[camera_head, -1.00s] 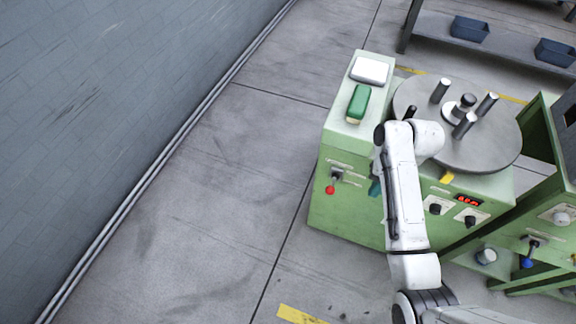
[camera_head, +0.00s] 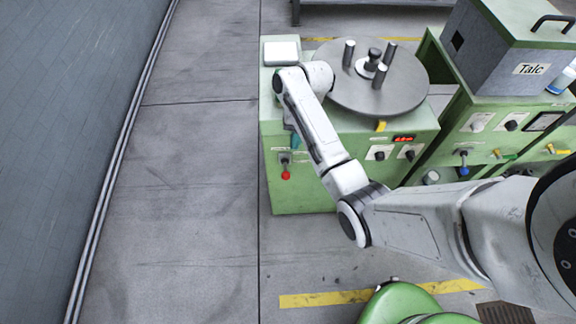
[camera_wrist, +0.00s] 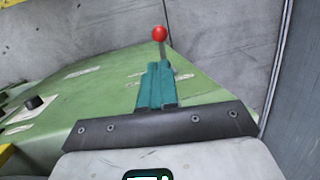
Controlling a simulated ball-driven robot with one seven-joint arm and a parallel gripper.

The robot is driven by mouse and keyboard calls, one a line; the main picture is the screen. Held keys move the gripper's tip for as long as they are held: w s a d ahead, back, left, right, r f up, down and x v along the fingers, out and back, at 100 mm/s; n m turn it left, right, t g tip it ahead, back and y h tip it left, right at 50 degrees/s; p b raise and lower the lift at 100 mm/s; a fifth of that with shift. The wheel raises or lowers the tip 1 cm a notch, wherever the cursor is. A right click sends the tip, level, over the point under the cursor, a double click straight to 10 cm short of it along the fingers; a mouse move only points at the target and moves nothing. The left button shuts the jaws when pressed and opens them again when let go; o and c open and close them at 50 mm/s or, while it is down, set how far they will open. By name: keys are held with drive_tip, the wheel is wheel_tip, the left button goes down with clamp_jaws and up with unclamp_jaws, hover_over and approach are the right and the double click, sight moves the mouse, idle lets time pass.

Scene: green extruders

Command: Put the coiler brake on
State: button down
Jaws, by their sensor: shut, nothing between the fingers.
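The coiler is the green machine (camera_head: 310,185) with a round grey turntable (camera_head: 400,98). On the left of its front is a lever with a red knob (camera_head: 286,175), which hangs low in the head view. My gripper (camera_head: 295,142) is just above and slightly right of the knob, partly hidden behind my arm. In the wrist view my teal fingers (camera_wrist: 158,68) are shut and empty. The lever's red knob (camera_wrist: 159,33) and part of its rod show just beyond the fingertips. I cannot tell whether the fingers touch the rod.
A white box (camera_head: 281,52) sits on the coiler's top left. A green machine with a talc box (camera_head: 530,68) stands close on the right. A green rounded object (camera_head: 400,303) is at the bottom, near a yellow floor stripe (camera_head: 325,299). The floor at left is clear up to the wall.

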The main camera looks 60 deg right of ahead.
sight(288, 176)
drive_tip(key=x, duration=1.1)
drive_tip(key=shift+s+f, duration=0.1)
drive_tip(key=shift+f, duration=0.2)
drive_tip(key=shift+a, duration=0.1)
drive_tip(key=shift+s+a+f+t+h+p, duration=0.35)
drive_tip(key=shift+s+a+f+t+h, duration=0.2)
drive_tip(key=shift+f+h, duration=0.15)
wheel_tip(288, 176, down, 6)
drive_tip(key=a+t+h+b, duration=0.1)
drive_tip(key=t+h+b, duration=0.2)
drive_tip(key=h+b, duration=0.1)
drive_tip(key=shift+s+a+n+h+b, duration=0.3)
drive_tip(key=shift+s+n+b, duration=0.15)
drive_tip(key=shift+b, duration=0.25)
drive_tip(key=shift+s+f+t, duration=0.15)
drive_tip(key=shift+f+t, duration=0.05)
drive_tip(key=shift+t, duration=0.05)
